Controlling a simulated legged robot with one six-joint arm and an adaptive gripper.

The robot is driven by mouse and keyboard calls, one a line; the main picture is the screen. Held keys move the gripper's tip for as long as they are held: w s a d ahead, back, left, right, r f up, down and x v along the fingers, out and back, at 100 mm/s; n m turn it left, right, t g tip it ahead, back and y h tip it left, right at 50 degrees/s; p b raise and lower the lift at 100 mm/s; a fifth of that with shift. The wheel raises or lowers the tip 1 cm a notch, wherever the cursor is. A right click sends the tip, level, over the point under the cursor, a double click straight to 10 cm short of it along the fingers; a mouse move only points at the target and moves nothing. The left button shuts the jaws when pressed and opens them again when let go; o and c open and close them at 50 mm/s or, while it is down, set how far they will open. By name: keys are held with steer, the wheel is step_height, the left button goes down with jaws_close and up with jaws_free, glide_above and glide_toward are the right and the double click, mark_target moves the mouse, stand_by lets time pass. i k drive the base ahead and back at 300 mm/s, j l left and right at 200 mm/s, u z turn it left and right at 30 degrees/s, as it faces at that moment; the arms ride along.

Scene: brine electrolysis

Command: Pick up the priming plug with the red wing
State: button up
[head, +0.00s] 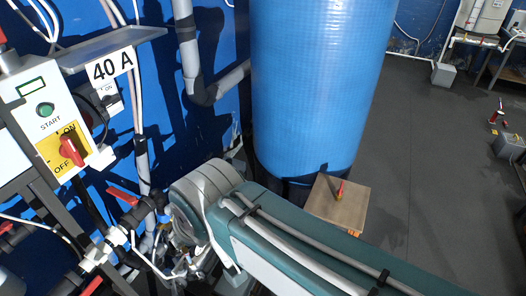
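A small upright piece with a red top (341,187) stands on a wooden stool or box (352,212) in front of the blue tank. It may be the priming plug with the red wing, but it is too small to be sure. My arm crosses the lower middle of the head view, from the bottom right to a grey joint left of the stool. My gripper does not show; it seems hidden behind or below that joint. I cannot tell what it holds.
A large blue tank (315,80) stands behind the stool. A control panel with a red switch (70,150) and red-handled valves (124,197) crowd the left. Grey pipe (190,50) runs along the blue wall. Dark floor (420,150) is open at right, with small items farther off.

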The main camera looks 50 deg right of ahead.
mark_target(340, 193)
steer(key=k+l+z, duration=0.1)
steer(key=k+l, duration=0.15)
steer(key=k+l+z, duration=0.15)
steer(key=l, duration=0.25)
steer(key=z, duration=1.65)
steer(key=u, duration=1.7)
steer(key=z, duration=1.7)
steer(key=i+l, duration=0.15)
steer(key=i, duration=0.2)
